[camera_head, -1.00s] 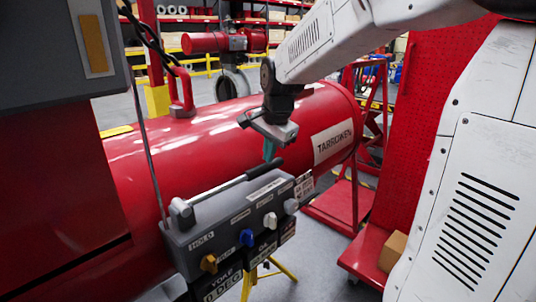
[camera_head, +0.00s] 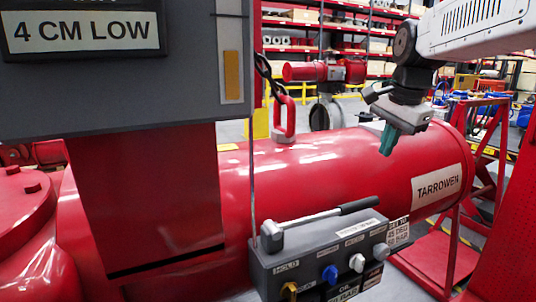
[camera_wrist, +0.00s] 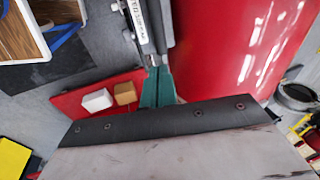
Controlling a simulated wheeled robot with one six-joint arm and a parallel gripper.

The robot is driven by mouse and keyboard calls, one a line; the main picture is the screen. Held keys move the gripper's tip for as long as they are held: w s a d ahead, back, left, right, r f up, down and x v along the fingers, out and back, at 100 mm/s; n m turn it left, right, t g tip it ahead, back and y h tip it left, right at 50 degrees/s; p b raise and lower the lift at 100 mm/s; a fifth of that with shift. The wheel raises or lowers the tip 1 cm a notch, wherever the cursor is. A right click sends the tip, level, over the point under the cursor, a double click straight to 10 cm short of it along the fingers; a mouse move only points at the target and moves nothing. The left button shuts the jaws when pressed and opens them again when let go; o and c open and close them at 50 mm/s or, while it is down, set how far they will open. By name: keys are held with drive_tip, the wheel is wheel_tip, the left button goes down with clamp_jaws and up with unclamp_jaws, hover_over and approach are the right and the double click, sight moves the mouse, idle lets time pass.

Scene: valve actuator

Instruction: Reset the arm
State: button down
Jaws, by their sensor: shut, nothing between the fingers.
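My gripper (camera_head: 388,138) hangs from my white arm at the upper right of the head view, its teal fingers pointing down. It is shut and empty, in front of the large red cylinder (camera_head: 330,170) marked TARROWEN and above the grey control box (camera_head: 300,262). The box carries a lever with a black handle (camera_head: 360,205) and several coloured knobs, among them a blue knob (camera_head: 330,274). In the wrist view the teal fingertips (camera_wrist: 157,72) are together, with part of the box and lever (camera_wrist: 150,25) beyond them. The fingers look apart from the box.
A grey panel (camera_head: 120,90) reading 4 CM LOW fills the upper left. A red stand (camera_head: 450,235) is at the right. Shelves (camera_head: 330,28) stand at the back. In the wrist view two small blocks (camera_wrist: 97,100) lie on a red surface.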

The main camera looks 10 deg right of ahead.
drive_tip(key=s+a+f+n, duration=0.3)
drive_tip(key=s+f+n, duration=0.1)
drive_tip(key=s, duration=0.4)
drive_tip(key=s+a+f+n+g, duration=0.1)
drive_tip(key=s+a+f+n, duration=0.1)
drive_tip(key=s+f+n, duration=0.3)
drive_tip(key=s+a+f+n, duration=0.3)
drive_tip(key=s+f+n, duration=0.1)
drive_tip(key=s, duration=0.7)
drive_tip(key=shift+s+a+f+n+g, duration=0.3)
drive_tip(key=shift+a+n+g, duration=0.1)
drive_tip(key=shift+n, duration=0.4)
